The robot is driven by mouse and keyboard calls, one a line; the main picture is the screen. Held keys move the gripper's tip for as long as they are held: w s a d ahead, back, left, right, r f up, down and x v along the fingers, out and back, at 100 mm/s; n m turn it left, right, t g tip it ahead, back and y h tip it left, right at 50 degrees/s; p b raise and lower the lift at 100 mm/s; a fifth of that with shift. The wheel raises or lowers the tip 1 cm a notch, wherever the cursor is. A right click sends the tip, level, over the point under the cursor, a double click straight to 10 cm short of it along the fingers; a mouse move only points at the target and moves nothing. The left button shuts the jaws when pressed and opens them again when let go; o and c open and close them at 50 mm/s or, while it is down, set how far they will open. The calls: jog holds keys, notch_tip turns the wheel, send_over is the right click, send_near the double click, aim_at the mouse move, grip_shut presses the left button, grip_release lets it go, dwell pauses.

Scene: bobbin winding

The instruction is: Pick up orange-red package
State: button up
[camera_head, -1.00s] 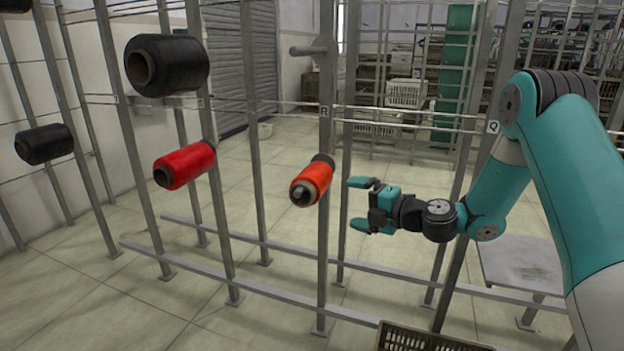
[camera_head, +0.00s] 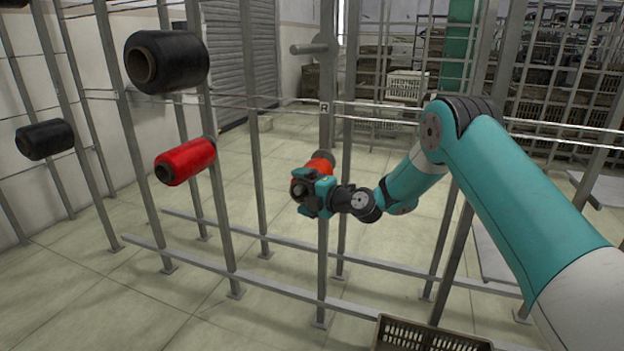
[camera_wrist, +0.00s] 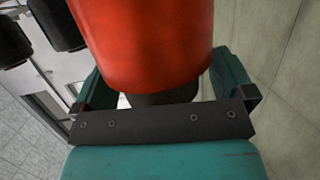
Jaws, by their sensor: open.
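The orange-red package (camera_head: 321,163) is a spool of thread on a peg of the rack post marked R. In the head view my gripper (camera_head: 305,190) is at its front end and covers much of it. In the wrist view the package (camera_wrist: 148,40) fills the upper middle, with its dark core end below the orange thread. The teal fingers of my gripper (camera_wrist: 165,85) stand on either side of it, open. I cannot tell whether either finger touches it.
A red spool (camera_head: 186,162) and a black spool (camera_head: 165,62) hang on the post to the left. Another black spool (camera_head: 45,139) is farther left. An empty peg (camera_head: 309,48) sticks out above the package. A crate (camera_head: 430,338) stands at the bottom edge.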

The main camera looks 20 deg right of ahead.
jog(key=shift+w+a, duration=0.1)
jog(key=shift+w, duration=0.05)
jog(key=c, duration=0.7)
jog(key=shift+c, duration=0.2)
jog(key=shift+r, duration=0.15)
